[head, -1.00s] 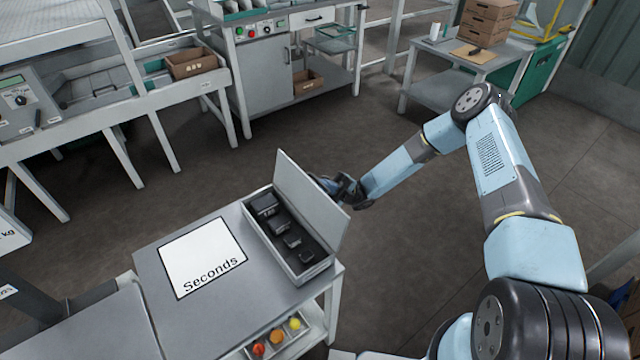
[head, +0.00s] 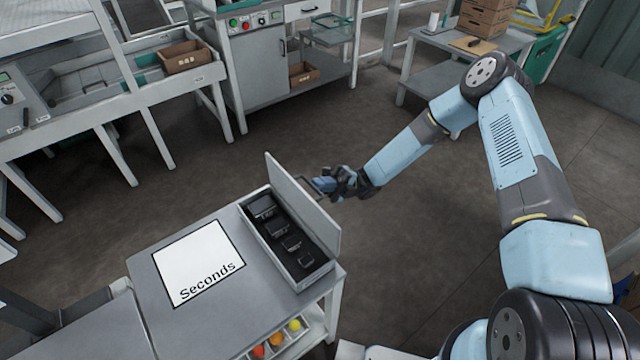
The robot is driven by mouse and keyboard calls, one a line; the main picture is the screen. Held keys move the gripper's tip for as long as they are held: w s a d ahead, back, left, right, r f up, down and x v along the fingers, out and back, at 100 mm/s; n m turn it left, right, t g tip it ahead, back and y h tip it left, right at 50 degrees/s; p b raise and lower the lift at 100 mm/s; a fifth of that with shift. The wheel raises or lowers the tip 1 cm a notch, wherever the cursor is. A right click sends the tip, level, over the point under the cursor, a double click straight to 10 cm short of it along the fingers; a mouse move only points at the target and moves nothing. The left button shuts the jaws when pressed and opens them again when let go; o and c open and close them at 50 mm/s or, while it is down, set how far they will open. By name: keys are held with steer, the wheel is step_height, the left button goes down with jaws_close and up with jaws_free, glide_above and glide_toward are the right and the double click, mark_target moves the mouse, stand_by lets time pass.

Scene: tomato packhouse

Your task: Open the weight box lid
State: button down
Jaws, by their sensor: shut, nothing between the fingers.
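The weight box (head: 309,277) sits on the right end of a small grey table. Its lid (head: 300,205) stands raised, roughly upright along the box's right long edge. Several dark weights (head: 277,229) of falling size sit in a row in the dark inside of the box. My gripper (head: 322,185) is behind the lid, on its right side, close to the lid's upper edge. The gripper is shut with nothing held. Its fingertips are partly hidden, and I cannot tell whether they touch the lid.
A white sheet marked "Seconds" (head: 197,262) lies on the table (head: 215,325) left of the box. A shelf below holds red, orange and yellow tomatoes (head: 276,338). Benches and a cabinet (head: 256,70) stand at the back. The floor (head: 400,240) right of the table is clear.

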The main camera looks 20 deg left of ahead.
steer(key=v, duration=1.4)
steer(key=shift+s, duration=0.1)
steer(key=s+d+r+n+t+h, duration=0.1)
steer(key=d+r+n+t+h, duration=0.3)
steer(key=r, duration=0.5)
steer(key=s+d+r+n+t+h, duration=0.1)
steer(key=d+r+n+t+h, duration=0.35)
steer(key=r, duration=0.55)
steer(key=s+d+r+n+t+h, duration=0.15)
steer(key=d+r+n+t, duration=0.25)
steer(key=d+r+n, duration=0.4)
steer(key=s+d+r+n+t+h, duration=0.4)
steer(key=s+d+r+n+t, duration=0.4)
steer(key=s+d+r+t, duration=0.5)
steer(key=shift+s+d+r+n, duration=0.35)
steer(key=shift+s+d+r, duration=1.25)
steer(key=shift+d+r, duration=0.4)
steer(key=shift+a+r, duration=0.1)
